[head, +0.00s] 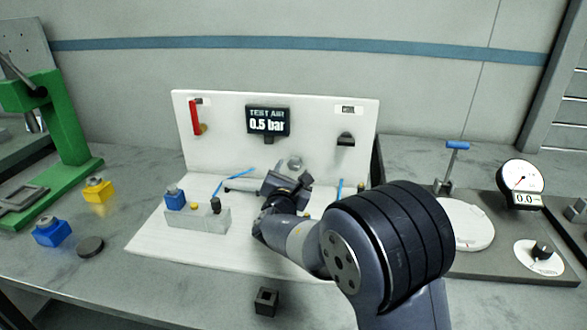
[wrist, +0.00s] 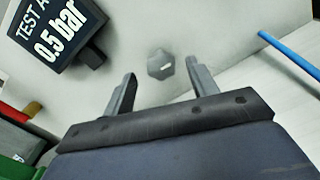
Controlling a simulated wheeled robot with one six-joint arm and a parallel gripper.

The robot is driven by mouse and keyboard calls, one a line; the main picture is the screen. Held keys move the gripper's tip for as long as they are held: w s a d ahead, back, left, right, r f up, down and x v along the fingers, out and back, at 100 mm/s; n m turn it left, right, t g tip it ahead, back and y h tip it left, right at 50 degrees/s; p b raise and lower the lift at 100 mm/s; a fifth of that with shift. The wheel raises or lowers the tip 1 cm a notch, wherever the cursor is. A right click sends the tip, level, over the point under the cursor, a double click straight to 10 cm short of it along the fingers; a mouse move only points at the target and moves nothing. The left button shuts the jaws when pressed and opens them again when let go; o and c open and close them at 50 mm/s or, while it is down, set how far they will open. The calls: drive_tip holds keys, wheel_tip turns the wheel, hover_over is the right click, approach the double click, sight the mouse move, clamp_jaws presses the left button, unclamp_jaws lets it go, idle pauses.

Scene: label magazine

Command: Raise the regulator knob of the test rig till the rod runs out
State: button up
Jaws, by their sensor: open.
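The regulator knob (head: 295,163) is a grey round knob low on the white upright panel. In the wrist view the knob (wrist: 160,66) has a pale mark and shows ahead, between the fingertips. My gripper (head: 304,181) is just in front of it; its fingers (wrist: 162,82) stand apart with nothing between them. Whether they reach beside the knob I cannot tell. The display (head: 268,121) reads TEST AIR 0.5 bar. A light grey cylinder (head: 241,185) lies left of my gripper with a blue hose; its right end is hidden by my gripper, and I cannot make out the rod.
A red lever (head: 196,117) is at the panel's upper left; a dark fitting (head: 346,139) is at its right. A grey block (head: 197,220) with a blue valve stands front left. A green press (head: 60,130) is far left, a gauge (head: 521,176) far right.

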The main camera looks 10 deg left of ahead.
drive_tip(key=shift+s+d, duration=0.1)
drive_tip(key=shift+s, duration=2.1)
